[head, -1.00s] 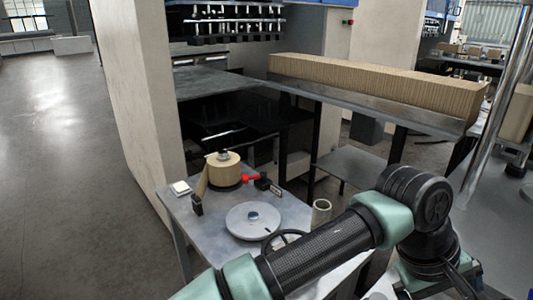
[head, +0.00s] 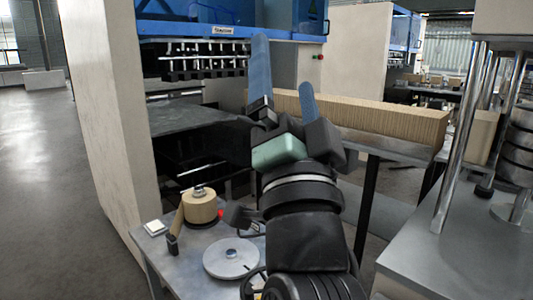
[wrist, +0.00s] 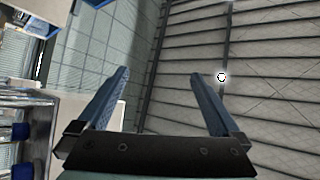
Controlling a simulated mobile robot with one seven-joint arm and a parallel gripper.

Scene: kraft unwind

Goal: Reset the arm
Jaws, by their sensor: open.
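My gripper (head: 283,65) is raised in the middle of the head view, with its two blue fingers pointing up. The fingers are spread apart and nothing is between them. In the wrist view my gripper (wrist: 158,82) also shows open and empty, facing the ceiling and upper wall. The arm rises from the bottom of the head view and hides part of the small table behind it.
A small grey table (head: 188,258) at lower left carries a kraft paper roll (head: 200,208), a round grey disc (head: 231,258) and a white pad (head: 155,228). A long row of brown sheets (head: 390,122) stands behind the gripper. Open floor (head: 35,180) lies left.

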